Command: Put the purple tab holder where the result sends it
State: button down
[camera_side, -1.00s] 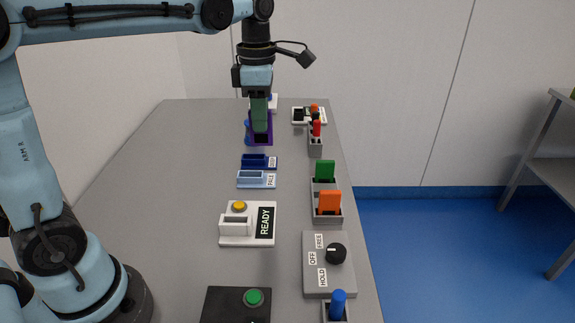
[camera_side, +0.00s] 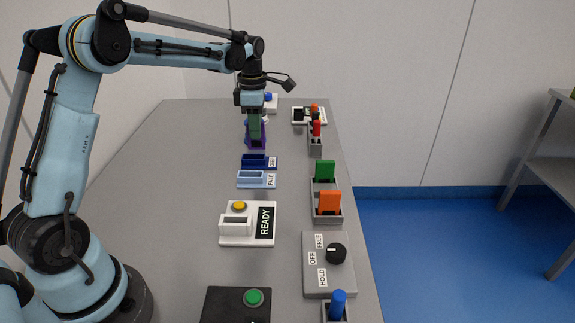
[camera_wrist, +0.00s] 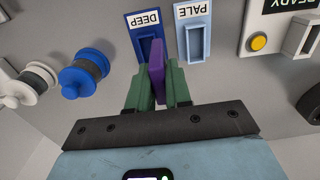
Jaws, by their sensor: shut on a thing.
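My gripper (camera_wrist: 156,85) has green fingers shut on the purple tab holder (camera_wrist: 157,68), a thin upright slab between them. In the side view my gripper (camera_side: 255,138) holds the purple tab holder (camera_side: 262,132) behind the two slotted blocks; I cannot tell whether it touches the table. The dark blue slotted block labelled DEEP (camera_wrist: 148,38) and the pale blue one labelled PALE (camera_wrist: 195,38) stand side by side just beyond the holder in the wrist view. A white unit with a yellow button (camera_side: 239,206) and slot has a display reading READY (camera_side: 265,221).
A grey box with a black knob (camera_side: 337,253) reads OFF, FREE, HOLD. Grey racks along the right edge hold green (camera_side: 325,170), orange (camera_side: 330,202), red and blue pieces. A black box with a green button (camera_side: 254,297) is in front. Blue (camera_wrist: 84,76) and white knobs stand left.

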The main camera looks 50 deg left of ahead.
aim_at(252, 141)
jog(key=shift+w+a+f, duration=0.1)
jog(key=shift+a+f, duration=0.3)
jog(key=shift+f, duration=0.55)
jog(key=shift+w+a+f, duration=0.1)
jog(key=shift+a+f, duration=0.35)
jog(key=shift+f, duration=0.45)
jog(key=shift+a+f, duration=0.4)
jog(key=shift+f, duration=0.55)
jog(key=shift+f, duration=0.15)
jog(key=c, duration=1.1)
grip_release()
jog(key=shift+o, duration=0.2)
